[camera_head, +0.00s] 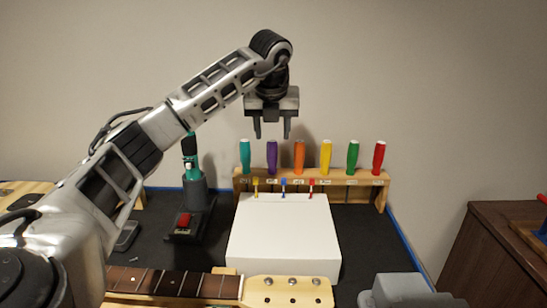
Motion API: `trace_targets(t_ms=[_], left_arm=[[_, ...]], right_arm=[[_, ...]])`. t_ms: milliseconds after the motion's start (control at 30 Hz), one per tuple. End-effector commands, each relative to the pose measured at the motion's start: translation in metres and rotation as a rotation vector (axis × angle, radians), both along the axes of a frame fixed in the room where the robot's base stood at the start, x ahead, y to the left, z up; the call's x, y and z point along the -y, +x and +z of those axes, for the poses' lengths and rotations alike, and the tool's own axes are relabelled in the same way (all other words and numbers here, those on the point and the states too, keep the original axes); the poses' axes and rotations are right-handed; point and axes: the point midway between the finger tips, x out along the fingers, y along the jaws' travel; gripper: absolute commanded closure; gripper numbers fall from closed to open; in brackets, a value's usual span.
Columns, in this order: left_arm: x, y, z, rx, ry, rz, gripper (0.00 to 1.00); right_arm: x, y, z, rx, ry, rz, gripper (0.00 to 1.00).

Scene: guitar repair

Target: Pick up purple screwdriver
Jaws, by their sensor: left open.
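The purple screwdriver (272,156) stands upright in a wooden rack (384,192) at the back of the bench, with its handle up. It is second from the left, between a teal screwdriver (245,156) and an orange one (299,157). My left gripper (272,135) is open and empty, pointing down. In the picture its fingers are just above the purple handle; how far apart they are in depth I cannot tell. My right gripper does not show clearly; only a grey part shows at the bottom right.
Yellow, green and red screwdrivers (379,157) fill the rack's right side. A white box (283,240) with small coloured tools stands in front of the rack. A black-and-teal tool on a stand (194,195) is left. A guitar neck (180,284) lies in front.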

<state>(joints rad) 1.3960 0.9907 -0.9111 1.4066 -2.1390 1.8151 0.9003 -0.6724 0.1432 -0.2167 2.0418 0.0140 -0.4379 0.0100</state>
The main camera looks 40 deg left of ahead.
Motion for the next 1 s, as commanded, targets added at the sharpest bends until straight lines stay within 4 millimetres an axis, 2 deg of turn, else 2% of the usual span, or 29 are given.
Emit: trace_targets(t_ms=[100, 367, 600, 733, 933, 967, 1000], left_arm=[[-0.005, 0.005, -0.017, -0.003, -0.001, 0.002, 0.53], [-0.01, 0.01, -0.035, -0.003, 0.0, 0.001, 0.53], [-0.018, 0.017, -0.069, -0.002, 0.0, 0.002, 0.53], [-0.02, 0.02, -0.077, 0.0, 0.0, 0.001, 0.53], [-0.02, 0.02, -0.078, 0.001, 0.0, 0.0, 0.53], [-0.02, 0.02, -0.077, 0.001, 0.0, 0.0, 0.55], [-0.02, 0.02, -0.077, 0.001, 0.0, 0.0, 0.67]], right_arm=[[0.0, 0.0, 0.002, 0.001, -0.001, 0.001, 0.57], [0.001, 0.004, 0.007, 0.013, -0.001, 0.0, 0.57], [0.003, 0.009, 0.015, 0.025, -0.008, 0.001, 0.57], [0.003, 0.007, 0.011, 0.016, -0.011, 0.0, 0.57], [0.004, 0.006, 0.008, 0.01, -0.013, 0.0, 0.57], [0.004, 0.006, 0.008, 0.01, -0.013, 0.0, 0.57], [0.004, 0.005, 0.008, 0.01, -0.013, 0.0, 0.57]])
